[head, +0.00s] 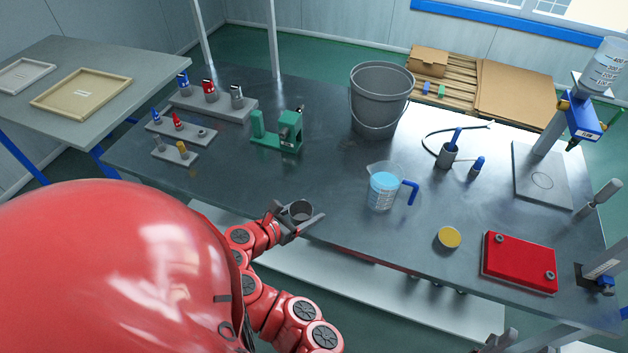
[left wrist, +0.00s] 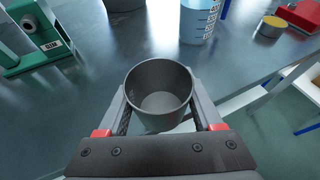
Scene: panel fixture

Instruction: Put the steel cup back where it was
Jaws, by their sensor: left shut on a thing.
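The steel cup (head: 300,211) is a small grey open-topped cup, near the front edge of the dark bench in the head view. My left gripper (head: 298,224) is shut on it, one finger on each side. In the left wrist view the cup (left wrist: 159,92) is upright or nearly so between the fingers and looks empty inside. I cannot tell whether its base touches the bench. A dark grey part at the bottom right of the head view looks like my right gripper (head: 496,342); its fingers are mostly cut off.
The clear jug (head: 383,190) with blue liquid stands right of the cup. A grey bucket (head: 381,98), green fixture (head: 278,135) and stepped holders (head: 213,106) stand farther back. A grey plate (head: 541,172) with a circle outline lies at right, near a yellow-topped jar (head: 449,238) and red box (head: 519,264).

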